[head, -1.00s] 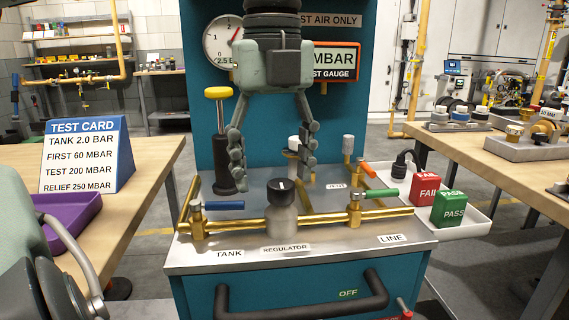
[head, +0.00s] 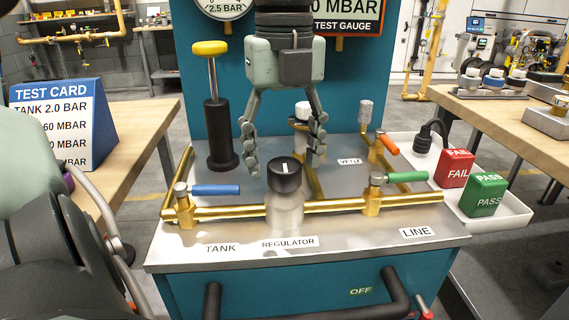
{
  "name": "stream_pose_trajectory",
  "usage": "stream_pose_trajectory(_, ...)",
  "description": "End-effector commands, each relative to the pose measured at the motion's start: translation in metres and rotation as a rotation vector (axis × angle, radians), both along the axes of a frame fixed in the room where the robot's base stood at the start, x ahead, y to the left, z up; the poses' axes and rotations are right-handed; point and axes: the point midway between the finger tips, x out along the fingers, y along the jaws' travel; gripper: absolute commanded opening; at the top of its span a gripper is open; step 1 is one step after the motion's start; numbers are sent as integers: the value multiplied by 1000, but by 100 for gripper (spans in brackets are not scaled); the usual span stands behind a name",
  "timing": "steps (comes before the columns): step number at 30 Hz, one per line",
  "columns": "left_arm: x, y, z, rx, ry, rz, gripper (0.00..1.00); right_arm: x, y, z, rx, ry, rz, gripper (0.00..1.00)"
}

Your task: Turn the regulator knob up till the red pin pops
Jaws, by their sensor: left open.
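The regulator knob (head: 284,175) is black with a white mark on its top, on a pale regulator body (head: 285,209) in the brass pipe line. The mark points roughly away from me. My left gripper (head: 283,164) hangs from above, open and empty, with its fingers spread left and right around the knob's top in the picture. I see no contact, and cannot tell how far above or behind the knob the fingertips are. I cannot make out a red pin. The test gauge (head: 224,6) is cut off at the top. My right gripper is out of view.
A blue lever (head: 216,190) and a green lever (head: 406,177) flank the knob. A yellow-topped pump (head: 217,130), a white-capped fitting (head: 302,110) and an orange vent lever (head: 388,145) stand behind. A white tray (head: 512,220) holds FAIL and PASS blocks at right.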

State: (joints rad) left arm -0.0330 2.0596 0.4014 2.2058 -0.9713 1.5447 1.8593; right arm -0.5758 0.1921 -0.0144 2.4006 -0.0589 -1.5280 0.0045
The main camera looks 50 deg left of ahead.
Motion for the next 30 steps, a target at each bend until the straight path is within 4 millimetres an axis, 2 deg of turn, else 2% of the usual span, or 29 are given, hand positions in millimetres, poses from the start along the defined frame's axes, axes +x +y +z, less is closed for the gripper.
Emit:
stream_pose_trajectory(5, 0, 0, -15, -1, 0, 0, 63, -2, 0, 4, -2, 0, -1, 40)
stream_pose_trajectory(14, 0, 0, -17, 0, 0, 0, 62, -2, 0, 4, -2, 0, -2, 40)
stream_pose_trajectory(25, 0, 0, -17, 0, 0, 0, 16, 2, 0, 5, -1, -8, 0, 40)
stream_pose_trajectory(26, 0, 0, -17, 0, 0, 0, 13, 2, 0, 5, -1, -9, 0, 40)
stream_pose_trajectory(30, 0, 0, -17, 1, 0, -4, 13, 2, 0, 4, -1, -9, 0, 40)
